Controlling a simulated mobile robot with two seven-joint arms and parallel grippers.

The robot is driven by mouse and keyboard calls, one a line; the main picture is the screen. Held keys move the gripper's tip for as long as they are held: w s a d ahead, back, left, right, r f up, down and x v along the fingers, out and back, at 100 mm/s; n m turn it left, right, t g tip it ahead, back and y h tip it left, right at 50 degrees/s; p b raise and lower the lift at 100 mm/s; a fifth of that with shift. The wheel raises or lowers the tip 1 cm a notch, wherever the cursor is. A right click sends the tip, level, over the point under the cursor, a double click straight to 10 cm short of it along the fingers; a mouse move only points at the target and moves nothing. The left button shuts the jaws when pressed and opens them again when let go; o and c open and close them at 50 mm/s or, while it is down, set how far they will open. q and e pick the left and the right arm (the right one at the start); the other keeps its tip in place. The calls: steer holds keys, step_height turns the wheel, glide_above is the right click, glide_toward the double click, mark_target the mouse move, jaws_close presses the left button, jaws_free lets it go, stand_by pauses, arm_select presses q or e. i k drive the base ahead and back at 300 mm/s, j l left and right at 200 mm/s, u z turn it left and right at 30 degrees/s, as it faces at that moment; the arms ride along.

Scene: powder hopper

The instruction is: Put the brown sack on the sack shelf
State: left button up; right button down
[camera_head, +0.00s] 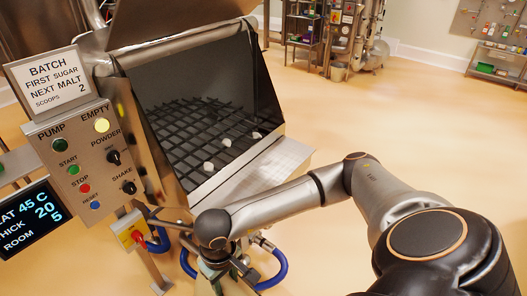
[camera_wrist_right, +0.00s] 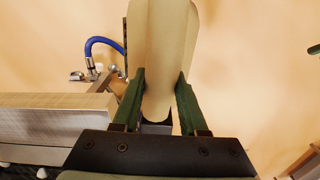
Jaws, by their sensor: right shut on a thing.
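My right gripper (camera_wrist_right: 160,90) has its two green fingers closed on the sides of a tan, pale-brown, upright thing with lengthwise folds, which looks like the brown sack (camera_wrist_right: 163,45). Its top runs out of the right wrist view. I cannot tell which shelf is the sack shelf. My left gripper is not in view.
The hopper (camera_head: 262,70) with a dark grid and a few white lumps stands close by. A control panel (camera_head: 85,160) and blue hose (camera_head: 273,278) are beside it. A shelf rack (camera_head: 303,25) and low shelf (camera_head: 497,65) stand far back. Floor between is clear.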

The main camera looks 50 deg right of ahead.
mark_target(256, 180)
steer(key=i+l, duration=0.1)
steer(key=l, duration=1.35)
